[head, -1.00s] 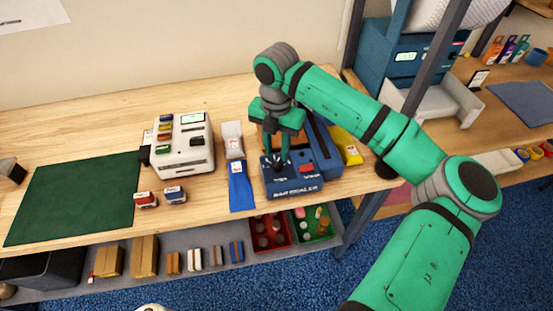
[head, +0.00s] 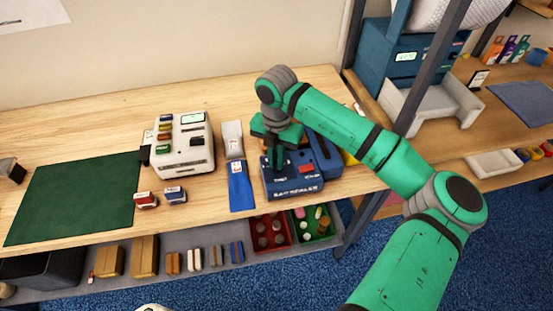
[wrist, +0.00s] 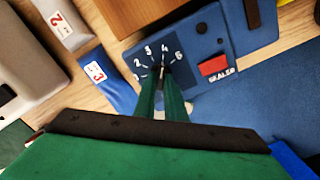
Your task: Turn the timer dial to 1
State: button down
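The blue bag sealer (head: 295,186) stands near the table's front edge; it also shows in the wrist view (wrist: 205,72). It has a red switch (wrist: 213,65) and a timer dial (wrist: 162,72) ringed by white numbers. My gripper (wrist: 162,84) is down at the dial, its two green fingers close together with a thin gap, apparently closed on the knob. In the head view my gripper (head: 276,165) points down at the sealer's left part. The fingers hide most of the knob; a pale mark shows between their tips, roughly below the 4, but the exact setting is unclear.
Left of the sealer lie a blue bag (head: 240,186) and a grey bag (head: 232,138). A white label machine (head: 182,150), two stamps (head: 175,195) and a green mat (head: 75,198) are farther left. A post (head: 415,95) stands right of the table.

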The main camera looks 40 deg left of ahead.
jog(key=shift+n, duration=0.3)
jog(key=n, duration=0.5)
jog(key=shift+w+d, duration=0.1)
jog(key=n, duration=0.6)
jog(key=shift+w+n, duration=0.1)
jog(key=shift+n, duration=0.2)
jog(key=n, duration=0.4)
jog(key=shift+d, duration=0.1)
jog(key=n, duration=0.5)
jog(key=shift+w, duration=0.15)
jog(key=shift+n, duration=0.3)
jog(key=c, duration=1.8)
grip_release()
jog(key=shift+r, duration=0.1)
